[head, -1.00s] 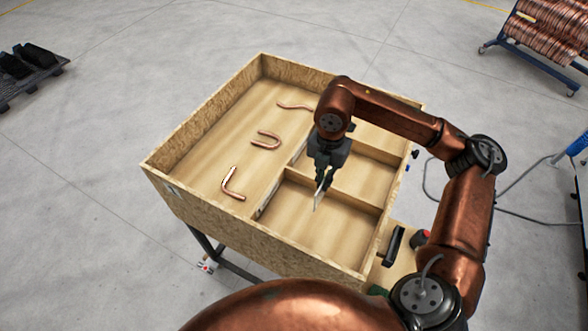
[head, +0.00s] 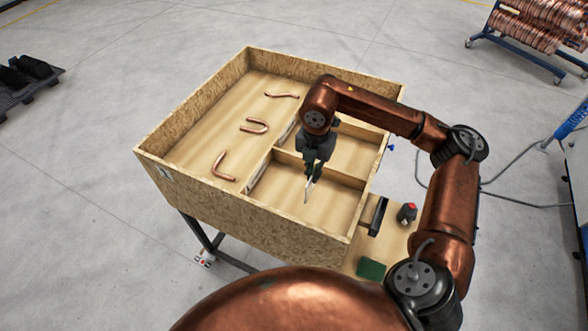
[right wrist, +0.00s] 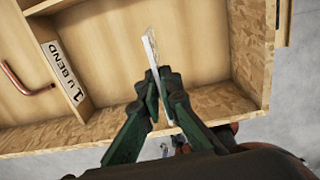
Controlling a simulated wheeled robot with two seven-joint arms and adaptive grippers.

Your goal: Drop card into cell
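My right gripper (head: 313,172) is shut on a thin pale card (right wrist: 150,48). The card shows almost edge-on in the right wrist view and as a small sliver below the fingertips in the head view (head: 309,191). The gripper points down over the nearest cell (head: 290,207) on the right side of the wooden box. I cannot tell how high the card is above the cell floor. The cell's floor looks bare where it shows. My left gripper is not in view.
The wooden box (head: 215,210) has raised walls and dividers between cells. A label strip reading "1 U BEND" (right wrist: 63,73) is on a divider. Bent copper tubes (head: 254,126) lie in the long left compartment. A green block (head: 371,269) and a red-topped item (head: 406,213) stand outside, right.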

